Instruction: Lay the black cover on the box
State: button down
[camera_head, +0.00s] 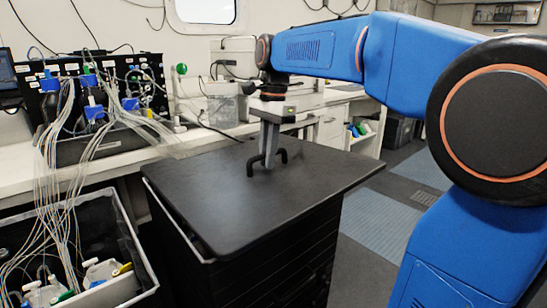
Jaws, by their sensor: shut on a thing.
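The black cover (215,205) is a flat, wide black sheet with a black arched handle (281,157) near its middle. It lies over the top of the dark box (262,270), and its right corner juts out past the box's side. A light rim of the box shows under the cover's front left edge. I cannot tell whether the cover touches the rim all round. My gripper (267,160) points down over the cover, with its fingers shut on the handle. The inside of the box is hidden.
A white bench (190,146) runs behind the box, with a rack of wires and tubes (95,95) at left. An open bin with bottles (128,285) stands at lower left. Open floor with blue mats (385,215) lies to the right.

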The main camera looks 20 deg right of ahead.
jog(key=shift+w+a+f, duration=0.45)
jog(key=shift+w+f, duration=0.2)
jog(key=shift+w, duration=0.75)
jog(key=shift+w+a+f, duration=0.45)
jog(key=shift+w+f, duration=0.25)
jog(key=shift+w, duration=0.65)
jog(key=shift+w+a+f, duration=0.45)
jog(key=shift+w+f, duration=0.2)
jog(key=shift+w, duration=0.75)
jog(key=shift+w+a+f, duration=0.1)
jog(key=shift+w+f, duration=0.1)
jog(key=shift+f, duration=0.6)
jog(key=shift+w+a+f, duration=0.1)
jog(key=shift+w+f, duration=0.1)
jog(key=shift+f, duration=0.6)
jog(key=shift+s+f, duration=0.1)
jog(key=shift+f, duration=1.05)
jog(key=c, duration=1.7)
grip_release()
jog(key=shift+w+d+r, duration=0.1)
jog(key=shift+d+r, duration=0.25)
jog(key=shift+r, duration=4.05)
jog(key=shift+w+d+r, duration=0.15)
jog(key=shift+d+r, duration=0.2)
jog(key=shift+r, duration=4)
jog(key=shift+w+d+r, duration=0.1)
jog(key=shift+d+r, duration=0.25)
jog(key=shift+r, duration=4.05)
